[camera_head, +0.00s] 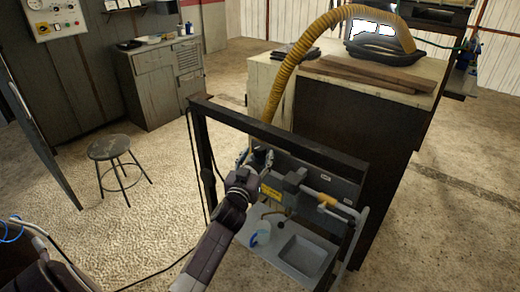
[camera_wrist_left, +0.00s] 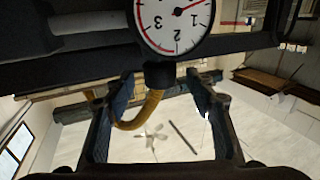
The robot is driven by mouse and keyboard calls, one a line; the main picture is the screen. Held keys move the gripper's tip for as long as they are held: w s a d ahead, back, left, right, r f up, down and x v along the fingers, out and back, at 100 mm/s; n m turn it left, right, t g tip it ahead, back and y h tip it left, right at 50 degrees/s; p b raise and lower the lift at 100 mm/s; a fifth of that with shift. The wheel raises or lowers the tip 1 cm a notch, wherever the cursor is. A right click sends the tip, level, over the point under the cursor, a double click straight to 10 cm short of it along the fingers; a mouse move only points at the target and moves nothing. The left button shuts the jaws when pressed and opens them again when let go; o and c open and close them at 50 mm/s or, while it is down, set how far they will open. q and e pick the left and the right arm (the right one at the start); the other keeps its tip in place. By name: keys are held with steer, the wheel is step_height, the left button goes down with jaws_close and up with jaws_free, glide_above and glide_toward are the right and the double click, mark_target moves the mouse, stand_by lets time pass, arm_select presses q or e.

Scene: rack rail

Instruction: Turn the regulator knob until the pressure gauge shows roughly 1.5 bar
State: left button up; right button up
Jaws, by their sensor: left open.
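The pressure gauge (camera_wrist_left: 176,18) shows at the top of the left wrist view, with a white face, its numbers upside down and its top cut off. A dark fitting (camera_wrist_left: 158,76) sits under the gauge. I cannot tell whether it is the regulator knob, and I make out no other knob. My left gripper (camera_wrist_left: 160,88) is open, with its fingers either side of the space below the gauge. In the head view my left gripper (camera_head: 244,182) is at the rack's grey panel. My right gripper is not in view.
A dark rack frame (camera_head: 290,132) surrounds the grey panel (camera_head: 345,188). A yellow hose (camera_head: 285,75) rises behind the frame. A stool (camera_head: 110,148) stands left on open floor.

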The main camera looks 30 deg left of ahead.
mark_target(258, 154)
arm_select(q)
steer(key=shift+x, duration=1.8)
